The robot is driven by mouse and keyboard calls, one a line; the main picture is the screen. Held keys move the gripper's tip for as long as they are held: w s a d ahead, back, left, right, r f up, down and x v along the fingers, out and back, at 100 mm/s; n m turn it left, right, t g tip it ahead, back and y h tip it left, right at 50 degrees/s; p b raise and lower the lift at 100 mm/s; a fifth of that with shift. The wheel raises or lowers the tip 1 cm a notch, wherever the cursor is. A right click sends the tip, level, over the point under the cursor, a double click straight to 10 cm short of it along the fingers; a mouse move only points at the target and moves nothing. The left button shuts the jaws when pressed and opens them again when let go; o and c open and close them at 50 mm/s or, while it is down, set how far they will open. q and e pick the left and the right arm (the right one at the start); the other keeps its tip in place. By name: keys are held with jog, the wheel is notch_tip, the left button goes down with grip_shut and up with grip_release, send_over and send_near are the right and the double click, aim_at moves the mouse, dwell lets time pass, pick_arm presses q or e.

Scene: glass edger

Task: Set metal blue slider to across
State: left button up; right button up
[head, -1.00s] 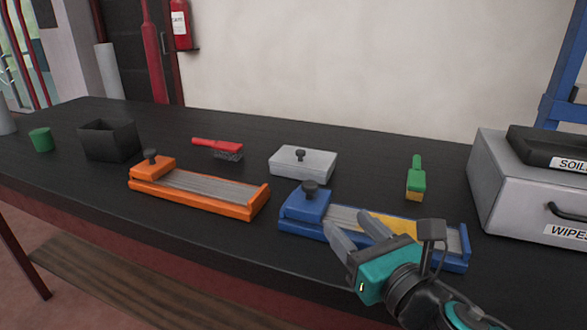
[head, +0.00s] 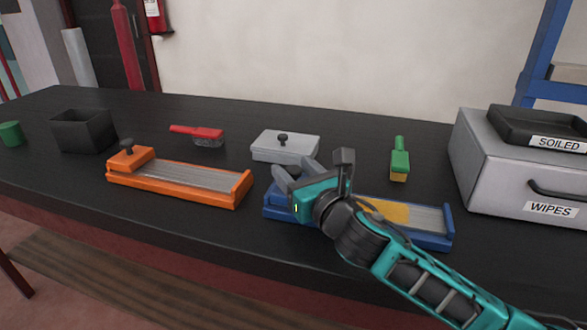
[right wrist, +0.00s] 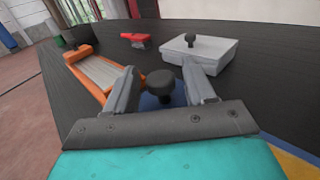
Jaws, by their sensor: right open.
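The blue slider unit (head: 432,240) lies on the black bench, with a grey metal bed and a yellow patch (head: 388,210) along it. Its blue sliding block (right wrist: 149,103) is at the left end and mostly hidden by my right gripper. In the right wrist view, the block's black knob (right wrist: 160,82) shows between my open fingers. My right gripper (head: 296,172) is over that left end, its fingers either side of the knob. I cannot tell whether they touch it. My left gripper is not in view.
An orange slider unit (head: 243,185) lies to the left, its block at its left end. Behind are a grey lidded box (head: 280,149), a red brush (head: 195,132) and a green-handled brush (head: 400,160). A wipes box (head: 500,185) stands at right, a black bin (head: 83,132) at left.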

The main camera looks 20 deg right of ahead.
jog(key=shift+w+a, duration=0.15)
jog(key=shift+w, duration=0.3)
jog(key=shift+r, duration=0.1)
grip_shut()
dwell(0.3)
